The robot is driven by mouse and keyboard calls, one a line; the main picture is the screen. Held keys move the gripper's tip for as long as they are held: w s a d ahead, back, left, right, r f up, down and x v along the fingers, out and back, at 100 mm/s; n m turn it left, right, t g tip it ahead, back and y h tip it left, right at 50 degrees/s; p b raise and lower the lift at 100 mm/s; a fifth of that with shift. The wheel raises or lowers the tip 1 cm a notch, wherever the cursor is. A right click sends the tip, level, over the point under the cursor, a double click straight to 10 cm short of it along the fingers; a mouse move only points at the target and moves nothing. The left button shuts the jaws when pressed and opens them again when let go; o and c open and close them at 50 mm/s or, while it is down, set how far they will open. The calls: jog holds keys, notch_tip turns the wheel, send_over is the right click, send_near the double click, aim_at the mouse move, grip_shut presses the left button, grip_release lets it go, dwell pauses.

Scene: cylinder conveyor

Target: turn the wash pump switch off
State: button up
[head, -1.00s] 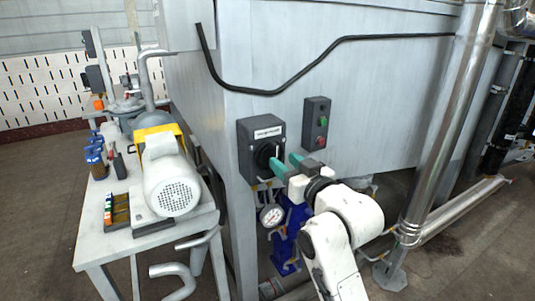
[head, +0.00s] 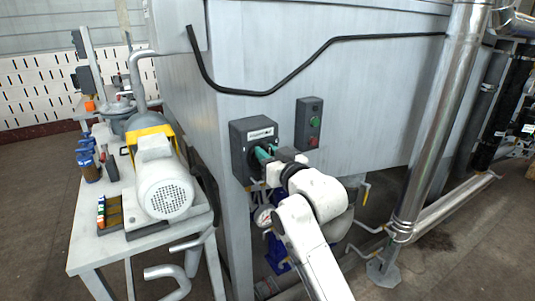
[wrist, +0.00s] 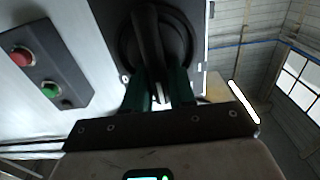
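The wash pump switch is a dark grey box (head: 240,165) with a pale label, on the grey tank wall. Its black rotary knob (wrist: 150,45) fills the upper middle of the wrist view, its raised handle running nearly up and down in that picture. My gripper (head: 265,153) is at the front of the knob and hides much of it in the head view. In the wrist view its green fingers (wrist: 158,92) stand apart with a gap between them, close around the near end of the handle. I cannot tell whether they touch it.
A button box (head: 308,124) with green and red buttons is just right of the switch. A pressure gauge (head: 264,217) is below. A bench (head: 95,228) with a motor pump (head: 163,185) stands left, and a steel pipe (head: 430,130) rises at right.

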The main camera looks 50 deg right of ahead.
grip_shut()
jog(key=shift+m, duration=0.3)
jog(key=m+p, duration=0.2)
jog(key=shift+s+d+m, duration=0.1)
jog(key=shift+d+m, duration=0.2)
jog(key=shift+m, duration=0.1)
jog(key=shift+s+d+f+m+p, duration=0.1)
jog(key=shift+d+f+m+p, duration=0.25)
jog(key=shift+m+p, duration=1.6)
jog(key=shift+s+d+f+m+p, duration=0.15)
jog(key=shift+f+m+p, duration=0.6)
jog(key=shift+m, duration=2.15)
jog(key=shift+d+f+m+p, duration=0.1)
jog(key=shift+d+m+p, duration=0.25)
jog(key=shift+m+p, duration=1.75)
jog(key=shift+m+b, duration=0.35)
jog(key=shift+m, duration=0.1)
